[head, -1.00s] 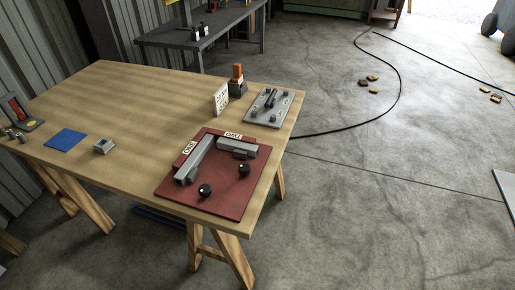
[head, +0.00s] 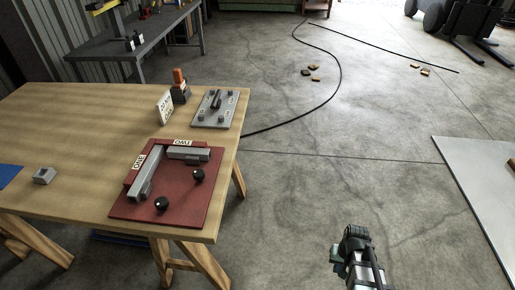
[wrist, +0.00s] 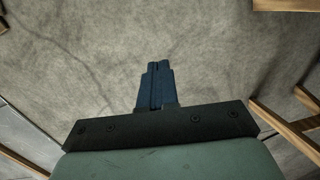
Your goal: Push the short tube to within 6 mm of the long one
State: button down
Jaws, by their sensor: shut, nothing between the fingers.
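The long tube (head: 147,178) is a grey bar along the left side of the red board (head: 168,199). The short tube (head: 188,153) is a grey bar along the board's far side, at an angle to the long one. Their near ends lie close at the far corner, but the exact gap is too small to read. My gripper (wrist: 158,68) is shut and empty in the wrist view, over bare floor. In the head view the end of my arm (head: 356,258) is right of the table, well apart from both tubes. Neither tube shows in the wrist view.
Two black knobs (head: 162,204) stand on the board. A grey plate with a dark handle (head: 215,107), a white sign (head: 164,107) and an orange-topped block (head: 180,85) stand behind it on the wooden table (head: 70,130). Open floor lies between table and arm.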

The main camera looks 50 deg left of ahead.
jog(key=s+a+r+m+g+y, duration=0.1)
jog(key=a+r+y, duration=0.2)
jog(key=a+r, duration=1.6)
jog(key=s+a+r+m+g+y, duration=0.1)
jog(key=s+a+r+y, duration=0.15)
jog(key=a+r, duration=1.65)
jog(key=m+g, duration=0.4)
jog(key=m, duration=0.9)
send_near(209, 156)
jog(key=f, duration=0.4)
jog(key=shift+s+d+f, duration=0.1)
jog(key=shift+s+d, duration=0.05)
jog(key=shift+s, duration=0.15)
jog(key=shift+s+a, duration=0.75)
jog(key=shift+s, duration=0.1)
jog(key=shift+s+a, duration=0.5)
jog(key=shift+s, duration=0.15)
